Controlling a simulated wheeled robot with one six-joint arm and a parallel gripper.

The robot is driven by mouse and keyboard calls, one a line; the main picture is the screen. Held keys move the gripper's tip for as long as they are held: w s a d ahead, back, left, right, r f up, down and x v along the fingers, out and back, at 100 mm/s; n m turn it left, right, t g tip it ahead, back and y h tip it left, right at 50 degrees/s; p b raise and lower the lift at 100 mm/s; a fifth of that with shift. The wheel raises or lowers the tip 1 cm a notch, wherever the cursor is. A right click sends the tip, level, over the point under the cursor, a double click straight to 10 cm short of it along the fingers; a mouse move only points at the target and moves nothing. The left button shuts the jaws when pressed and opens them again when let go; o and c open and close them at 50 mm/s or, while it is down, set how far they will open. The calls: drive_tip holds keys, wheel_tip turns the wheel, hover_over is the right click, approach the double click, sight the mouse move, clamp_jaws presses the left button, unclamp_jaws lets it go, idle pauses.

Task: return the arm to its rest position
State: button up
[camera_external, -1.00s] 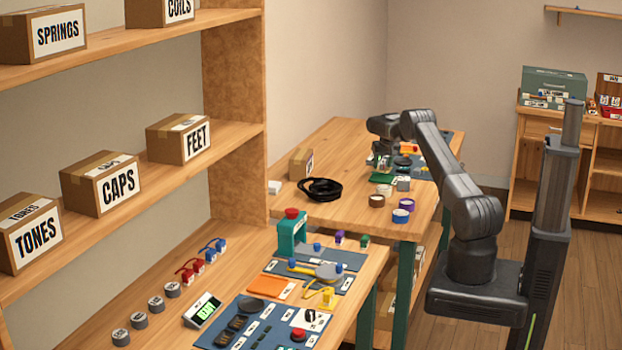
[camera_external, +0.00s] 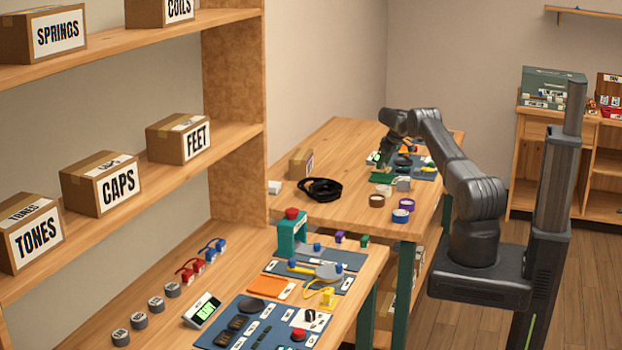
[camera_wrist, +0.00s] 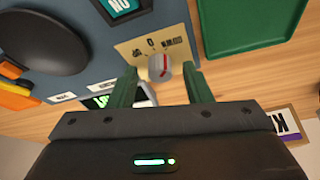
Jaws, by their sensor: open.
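My arm (camera_external: 450,160) reaches over the far end of the back table, its wrist bent downward. My gripper (camera_external: 380,158) is small and low over that table in the external view. In the wrist view my gripper (camera_wrist: 162,80) shows two green fingers spread apart with nothing clamped. A round grey knob (camera_wrist: 160,68) with a red mark shows between the fingertips, on a beige labelled plate (camera_wrist: 150,48). I cannot tell whether the fingers touch it.
A green tray (camera_wrist: 250,25), a black disc (camera_wrist: 45,40) and a small lit display (camera_wrist: 100,102) lie near the gripper. Tape rolls (camera_external: 402,216) and a black cable coil (camera_external: 320,189) sit on the back table. Shelving with boxes stands at left.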

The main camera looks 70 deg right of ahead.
drive_tip(key=shift+r+n, duration=0.3)
drive_tip(key=shift+n, duration=0.1)
drive_tip(key=d+b+v, duration=0.1)
drive_tip(key=b+v, duration=0.1)
drive_tip(key=v, duration=0.7)
drive_tip(key=shift+a, duration=0.45)
